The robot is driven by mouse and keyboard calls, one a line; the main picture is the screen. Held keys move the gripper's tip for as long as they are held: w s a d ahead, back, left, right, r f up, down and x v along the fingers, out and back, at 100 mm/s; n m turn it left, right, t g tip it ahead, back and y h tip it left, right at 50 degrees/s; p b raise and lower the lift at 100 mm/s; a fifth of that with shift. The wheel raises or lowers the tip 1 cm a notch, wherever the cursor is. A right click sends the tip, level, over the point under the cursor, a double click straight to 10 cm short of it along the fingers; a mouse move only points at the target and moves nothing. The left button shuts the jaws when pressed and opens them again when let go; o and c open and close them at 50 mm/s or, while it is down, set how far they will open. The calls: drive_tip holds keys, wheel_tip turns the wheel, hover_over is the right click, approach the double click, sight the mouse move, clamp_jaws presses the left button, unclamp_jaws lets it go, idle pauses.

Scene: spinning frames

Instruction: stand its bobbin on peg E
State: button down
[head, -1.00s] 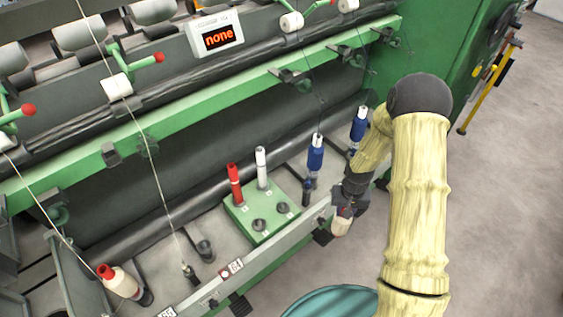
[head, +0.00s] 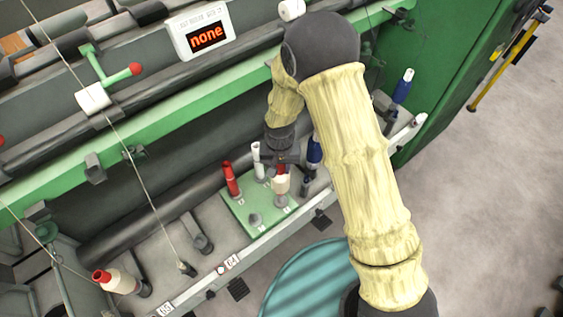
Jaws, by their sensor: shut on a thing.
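My gripper (head: 281,164) points down over the green peg board (head: 236,212). It is shut on the red top of a bobbin with cream yarn (head: 281,184). That bobbin is upright, directly above or at a grey peg (head: 282,200) at the board's right side; I cannot tell whether it touches. A red bobbin (head: 231,181) and a white bobbin (head: 257,162) stand on the board's back pegs. An empty grey peg (head: 255,220) is at the front. The peg letters are too small to read, so I cannot tell which is E.
A blue bobbin (head: 314,153) stands right of my gripper, partly behind my arm, and another blue bobbin (head: 403,88) stands farther right. A cream bobbin with a red top (head: 117,280) leans at lower left. A green rail (head: 150,122) runs behind. A display (head: 205,34) reads "none".

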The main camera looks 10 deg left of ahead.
sight(281, 178)
drive_tip(key=shift+s, duration=0.25)
drive_tip(key=shift+w+f+b, duration=0.2)
drive_tip(key=shift+f+b, duration=0.8)
drive_tip(key=shift+f, duration=0.35)
drive_tip(key=shift+f+b, duration=1.45)
drive_tip(key=shift+f, duration=0.6)
drive_tip(key=shift+s+f, duration=0.1)
drive_tip(key=shift+f, duration=0.2)
drive_tip(key=c, duration=1)
unclamp_jaws()
drive_tip(key=shift+s, duration=0.1)
